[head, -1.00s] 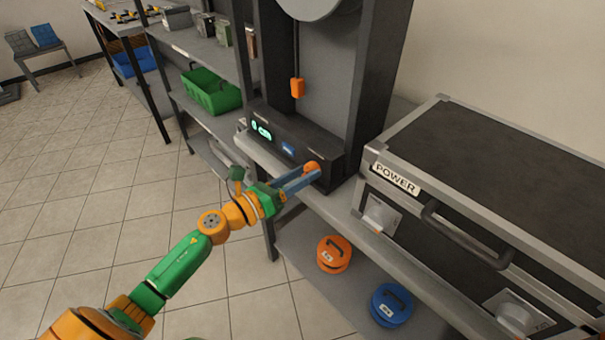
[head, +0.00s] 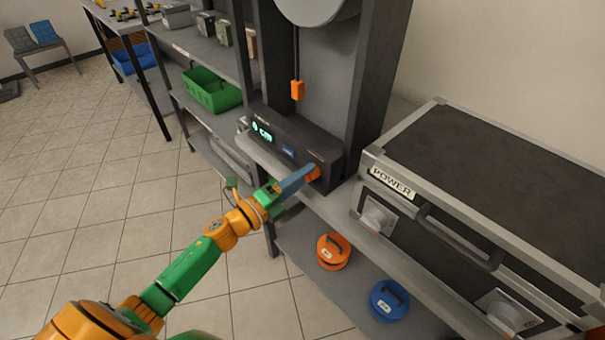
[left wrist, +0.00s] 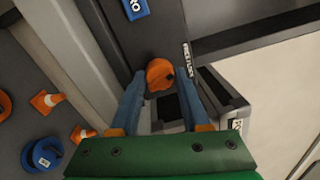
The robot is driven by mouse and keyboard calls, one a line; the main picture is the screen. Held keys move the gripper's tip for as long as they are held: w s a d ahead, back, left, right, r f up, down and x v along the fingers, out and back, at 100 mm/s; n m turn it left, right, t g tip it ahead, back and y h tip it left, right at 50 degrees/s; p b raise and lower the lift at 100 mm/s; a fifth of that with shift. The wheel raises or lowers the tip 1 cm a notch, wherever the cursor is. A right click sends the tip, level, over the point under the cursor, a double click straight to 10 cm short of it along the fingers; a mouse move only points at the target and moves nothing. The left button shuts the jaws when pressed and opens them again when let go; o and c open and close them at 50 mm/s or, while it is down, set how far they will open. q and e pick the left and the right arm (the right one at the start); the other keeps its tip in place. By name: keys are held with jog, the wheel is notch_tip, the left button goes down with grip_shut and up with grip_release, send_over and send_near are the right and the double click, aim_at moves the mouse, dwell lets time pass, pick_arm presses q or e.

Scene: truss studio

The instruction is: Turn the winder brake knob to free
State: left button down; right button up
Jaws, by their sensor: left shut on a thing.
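The orange brake knob (head: 315,173) is at the right end of the dark front panel (head: 268,118) of the winder. My left gripper (head: 308,175) comes from the left and is shut on the knob. In the left wrist view the knob (left wrist: 160,73) sits between the blue fingertips of my left gripper (left wrist: 159,84). A dark mark shows on the knob's right side. White lettering beside it is too small to read surely. The fingers hide part of the knob in the head view. My right gripper is out of view.
A black case (head: 500,190) marked POWER stands close on the right. An orange pendant (head: 298,90) hangs above the panel. Below are an orange round weight (head: 333,251) and a blue one (head: 389,300). Open tiled floor lies left.

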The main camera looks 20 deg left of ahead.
pick_arm(q)
jog(key=shift+n+p, duration=0.7)
jog(key=shift+n, duration=1.8)
jog(key=shift+f+y, duration=0.1)
jog(key=shift+y, duration=0.2)
